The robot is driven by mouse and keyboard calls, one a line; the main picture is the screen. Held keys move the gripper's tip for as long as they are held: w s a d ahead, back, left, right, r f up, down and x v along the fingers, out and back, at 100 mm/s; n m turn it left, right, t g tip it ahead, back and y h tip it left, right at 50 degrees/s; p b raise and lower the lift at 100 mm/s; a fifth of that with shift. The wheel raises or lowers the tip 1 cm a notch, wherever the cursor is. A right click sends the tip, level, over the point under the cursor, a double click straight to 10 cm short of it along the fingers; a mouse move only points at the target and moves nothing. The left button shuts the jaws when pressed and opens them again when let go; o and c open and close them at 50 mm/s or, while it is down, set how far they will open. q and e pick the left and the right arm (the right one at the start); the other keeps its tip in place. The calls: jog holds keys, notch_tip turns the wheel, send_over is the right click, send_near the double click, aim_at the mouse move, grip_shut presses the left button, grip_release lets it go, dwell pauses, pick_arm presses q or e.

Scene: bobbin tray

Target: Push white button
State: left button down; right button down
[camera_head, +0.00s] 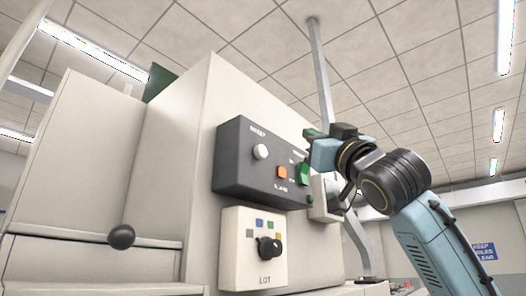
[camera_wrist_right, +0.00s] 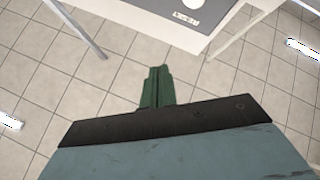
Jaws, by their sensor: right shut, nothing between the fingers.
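The white button (camera_head: 260,151) is a round knob on the upper left of the dark grey control box (camera_head: 232,176), under a small label. In the right wrist view the white button (camera_wrist_right: 187,2) is cut by the top edge, beside the word RESET. My right gripper (camera_head: 309,133) is to the right of the white button, apart from it, near the box's right end. In the right wrist view its green fingers (camera_wrist_right: 156,84) are together and empty. My left gripper is not in view.
An orange button (camera_head: 282,173) and a green part (camera_head: 303,174) are on the same box. Below it is a pale LOT panel (camera_head: 241,270) with a black knob (camera_head: 269,247). A dark ball knob (camera_head: 121,236) is at left. A grey post (camera_head: 325,75) rises behind my right arm.

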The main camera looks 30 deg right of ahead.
aim_at(265, 147)
jog(key=w+a+p, duration=0.1)
jog(key=w+a, duration=0.2)
jog(key=w, duration=0.5)
jog(key=shift+w+a, duration=0.2)
jog(key=shift+w, duration=0.05)
jog(key=shift+w, duration=0.15)
dwell(1.9)
jog(key=shift+w+a, duration=0.15)
jog(key=shift+w, duration=0.1)
jog(key=shift+w+a, duration=0.2)
jog(key=shift+w, duration=0.25)
dwell(0.8)
jog(key=shift+s, duration=0.15)
jog(key=shift+s+d+f, duration=0.1)
jog(key=shift+s+d, duration=0.25)
jog(key=shift+s, duration=0.3)
jog(key=shift+s, duration=0.1)
